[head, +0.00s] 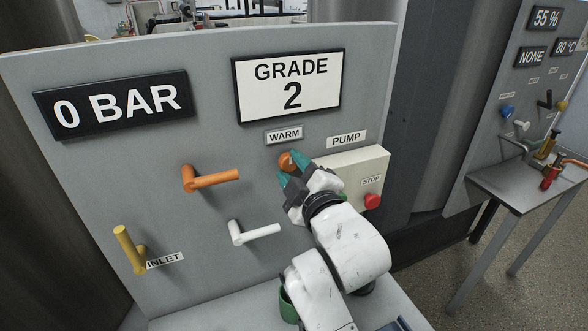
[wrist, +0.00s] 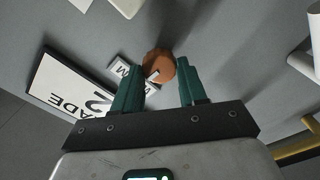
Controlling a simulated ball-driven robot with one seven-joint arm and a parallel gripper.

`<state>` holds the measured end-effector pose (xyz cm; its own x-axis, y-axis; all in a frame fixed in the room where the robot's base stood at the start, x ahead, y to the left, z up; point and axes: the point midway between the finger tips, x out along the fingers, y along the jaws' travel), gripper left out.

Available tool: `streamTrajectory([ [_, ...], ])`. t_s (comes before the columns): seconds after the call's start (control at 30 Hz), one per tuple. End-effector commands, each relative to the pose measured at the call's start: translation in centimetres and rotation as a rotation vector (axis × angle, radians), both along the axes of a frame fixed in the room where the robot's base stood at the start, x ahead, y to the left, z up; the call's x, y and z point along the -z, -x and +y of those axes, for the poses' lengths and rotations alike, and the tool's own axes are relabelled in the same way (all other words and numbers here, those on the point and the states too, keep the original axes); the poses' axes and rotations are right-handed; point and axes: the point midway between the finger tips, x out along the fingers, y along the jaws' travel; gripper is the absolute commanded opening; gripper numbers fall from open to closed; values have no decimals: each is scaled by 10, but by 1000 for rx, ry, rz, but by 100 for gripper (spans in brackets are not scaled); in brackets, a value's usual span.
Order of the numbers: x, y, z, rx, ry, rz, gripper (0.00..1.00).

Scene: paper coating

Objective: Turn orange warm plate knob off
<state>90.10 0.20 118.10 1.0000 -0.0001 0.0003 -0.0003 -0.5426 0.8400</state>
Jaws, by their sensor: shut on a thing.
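The orange warm knob (head: 288,161) is on the grey panel, just under the WARM label (head: 284,136). My gripper (head: 296,168) is shut on the knob, one finger on each side. In the wrist view the gripper (wrist: 160,76) points straight at the panel. In the head view my fingers cover part of the knob.
The pump box (head: 352,168) with a red stop button (head: 372,201) is close to the right of my gripper. An orange lever (head: 212,179), a white lever (head: 254,233) and a yellow inlet lever (head: 129,249) stick out to the left. A metal table (head: 520,187) stands at the right.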

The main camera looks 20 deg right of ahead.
Motion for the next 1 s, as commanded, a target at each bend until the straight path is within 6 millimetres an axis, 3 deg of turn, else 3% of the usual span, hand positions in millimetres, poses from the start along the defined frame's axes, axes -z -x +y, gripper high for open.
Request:
streamTrajectory([
  [0.03,1,0,1,-1,2,2,11],
  [0.07,1,0,1,-1,1,2,45],
  [0.3,0,0,0,-1,0,1,67],
  [0.67,2,8,0,-1,-1,1,67],
  [1.0,3,70,1,-2,-1,1,67],
])
